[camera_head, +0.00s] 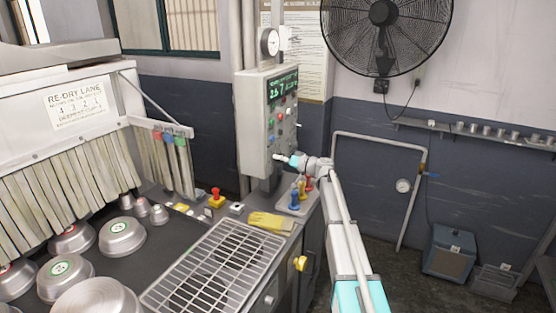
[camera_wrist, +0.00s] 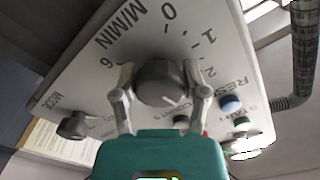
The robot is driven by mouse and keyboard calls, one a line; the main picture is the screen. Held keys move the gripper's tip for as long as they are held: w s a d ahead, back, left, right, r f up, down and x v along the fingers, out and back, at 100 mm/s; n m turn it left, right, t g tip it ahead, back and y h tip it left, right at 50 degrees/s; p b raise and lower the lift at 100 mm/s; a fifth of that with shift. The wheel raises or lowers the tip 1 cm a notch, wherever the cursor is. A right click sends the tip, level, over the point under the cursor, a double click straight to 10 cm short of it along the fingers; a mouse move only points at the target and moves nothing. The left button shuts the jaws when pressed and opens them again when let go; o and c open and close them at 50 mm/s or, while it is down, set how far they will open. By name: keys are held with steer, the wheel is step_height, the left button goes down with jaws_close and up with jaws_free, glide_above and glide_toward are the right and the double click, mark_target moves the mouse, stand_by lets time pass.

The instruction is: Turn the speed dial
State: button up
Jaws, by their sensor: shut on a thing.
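The speed dial (camera_wrist: 160,82) is a dark grey round knob with a light pointer line on a pale panel marked M/MIN, with numbers 0, 1, 2 and 6 legible around it. In the wrist view my gripper (camera_wrist: 160,98) has one finger on each side of the dial and is shut on it. The pointer line is low on the knob's face, toward its lower right. In the head view my gripper (camera_head: 280,158) is at the lower part of the grey control box (camera_head: 252,125); the dial itself cannot be made out there.
A smaller dark MODE knob (camera_wrist: 74,125) and a blue button (camera_wrist: 230,104) sit on the same panel. Below the box are colored handles (camera_head: 295,195), a yellow glove (camera_head: 270,221) and a wire rack (camera_head: 215,268). Metal pans (camera_head: 122,236) stand at left.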

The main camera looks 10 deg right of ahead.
steer(key=shift+d+m, duration=0.1)
steer(key=shift+m, duration=0.8)
steer(key=o, duration=1.2)
steer(key=shift+c, duration=0.2)
steer(key=shift+s+d, duration=0.1)
steer(key=v, duration=1.1)
steer(key=shift+s+d, duration=0.2)
steer(key=shift+d, duration=0.15)
